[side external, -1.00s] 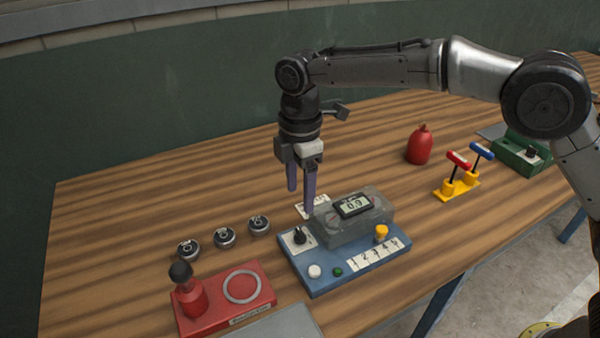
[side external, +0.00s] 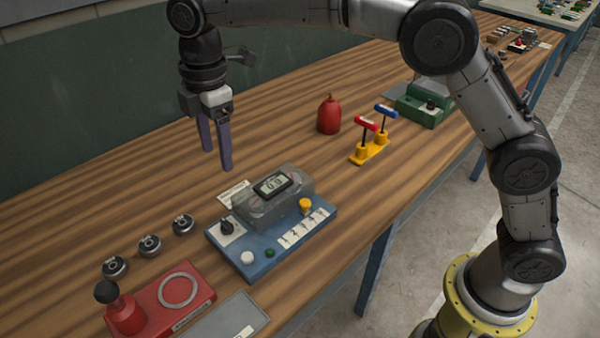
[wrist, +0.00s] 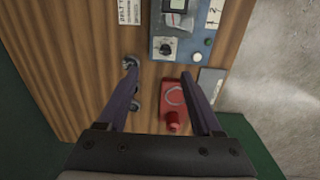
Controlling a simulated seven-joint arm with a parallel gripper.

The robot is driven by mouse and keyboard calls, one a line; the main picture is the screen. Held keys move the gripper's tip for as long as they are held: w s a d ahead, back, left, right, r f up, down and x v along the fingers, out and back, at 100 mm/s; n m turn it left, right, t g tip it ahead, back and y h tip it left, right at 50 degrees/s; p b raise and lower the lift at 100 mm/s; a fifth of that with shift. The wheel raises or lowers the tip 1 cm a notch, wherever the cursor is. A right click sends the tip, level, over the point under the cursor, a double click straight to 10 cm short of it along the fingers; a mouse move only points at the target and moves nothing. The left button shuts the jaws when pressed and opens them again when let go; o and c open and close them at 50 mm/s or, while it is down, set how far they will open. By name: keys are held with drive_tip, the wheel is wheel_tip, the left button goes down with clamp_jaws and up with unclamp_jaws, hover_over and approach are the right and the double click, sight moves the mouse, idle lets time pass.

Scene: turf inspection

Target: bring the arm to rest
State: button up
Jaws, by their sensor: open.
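My gripper (side external: 217,160) hangs over the wooden table (side external: 60,235) in the side view, fingers pointing down, open and with nothing between them. It is behind and to the left of a blue instrument box (side external: 256,272) with a small display (side external: 272,184), a black knob (side external: 227,227) and a yellow knob (side external: 306,204). In the wrist view the two fingers (wrist: 168,88) are spread apart. The blue box (wrist: 177,48) lies beyond their tips there, and a red block with a ring (wrist: 174,95) shows between them, lower down on the table.
Several round metal pieces (side external: 149,245) stand in a row left of the blue box. A red base with a dark-knobbed post (side external: 170,310) is at the front. A red bottle-like object (side external: 329,116), a yellow stand with red and blue T-handles (side external: 370,152) and a green box (side external: 423,108) stand farther right.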

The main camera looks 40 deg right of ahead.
drive_tip(key=s+d+r+m+t, duration=0.2)
drive_tip(key=s+d+r+m, duration=0.1)
drive_tip(key=s+d+r, duration=0.5)
drive_tip(key=s+d+r+m+t, duration=0.1)
drive_tip(key=s+d+r+m, duration=0.1)
drive_tip(key=s+d+r, duration=0.5)
drive_tip(key=s+d+f+m+t, duration=0.2)
drive_tip(key=s+d+f+m, duration=0.35)
drive_tip(key=s+d, duration=0.3)
drive_tip(key=s+d+f+m, duration=0.1)
drive_tip(key=s+f+m, duration=0.5)
drive_tip(key=f, duration=0.3)
drive_tip(key=shift+s+m, duration=0.3)
drive_tip(key=shift+m, duration=0.35)
